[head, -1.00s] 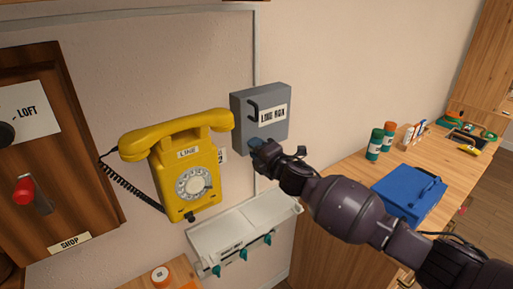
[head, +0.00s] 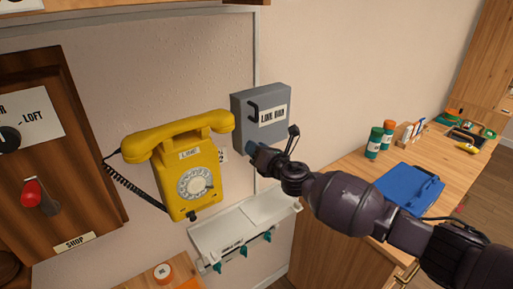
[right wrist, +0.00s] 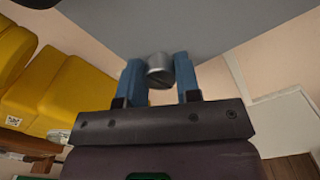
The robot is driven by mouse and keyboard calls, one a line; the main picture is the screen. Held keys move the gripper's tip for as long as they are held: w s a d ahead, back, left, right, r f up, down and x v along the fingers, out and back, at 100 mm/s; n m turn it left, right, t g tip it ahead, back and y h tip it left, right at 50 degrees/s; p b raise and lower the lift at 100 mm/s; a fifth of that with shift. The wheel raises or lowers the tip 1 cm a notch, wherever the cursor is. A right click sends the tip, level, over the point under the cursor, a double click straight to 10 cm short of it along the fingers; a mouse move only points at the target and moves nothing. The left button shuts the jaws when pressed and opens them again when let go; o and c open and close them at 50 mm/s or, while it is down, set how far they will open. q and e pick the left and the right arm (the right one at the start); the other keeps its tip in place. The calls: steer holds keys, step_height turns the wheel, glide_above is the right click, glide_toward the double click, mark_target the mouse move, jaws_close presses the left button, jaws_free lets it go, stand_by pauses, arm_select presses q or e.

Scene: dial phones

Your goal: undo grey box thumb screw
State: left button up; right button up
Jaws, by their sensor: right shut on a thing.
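The grey box (head: 262,115), labelled as a line box, hangs on the wall right of the yellow phone. In the right wrist view the underside of the grey box (right wrist: 200,25) fills the top. A silver thumb screw (right wrist: 160,70) sticks out of it. My right gripper (head: 251,148) is at the box's lower left corner; in the right wrist view its blue fingers (right wrist: 160,80) stand on both sides of the thumb screw, shut on it. The screw is hidden in the head view. My left gripper is not in view.
The yellow dial phone (head: 188,165) hangs close left of my right gripper. A wooden counter (head: 340,180) at the right holds a blue case (head: 408,187) and bottles (head: 374,143). A wooden switch panel (head: 75,140) is at the left.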

steer(key=shift+n, duration=0.8)
steer(key=o, duration=0.9)
steer(key=shift+o, duration=0.2)
steer(key=shift+s, duration=0.1)
steer(key=v, duration=1)
steer(key=shift+s+d+p, duration=0.2)
steer(key=shift+s+p, duration=0.05)
steer(key=shift+p, duration=0.2)
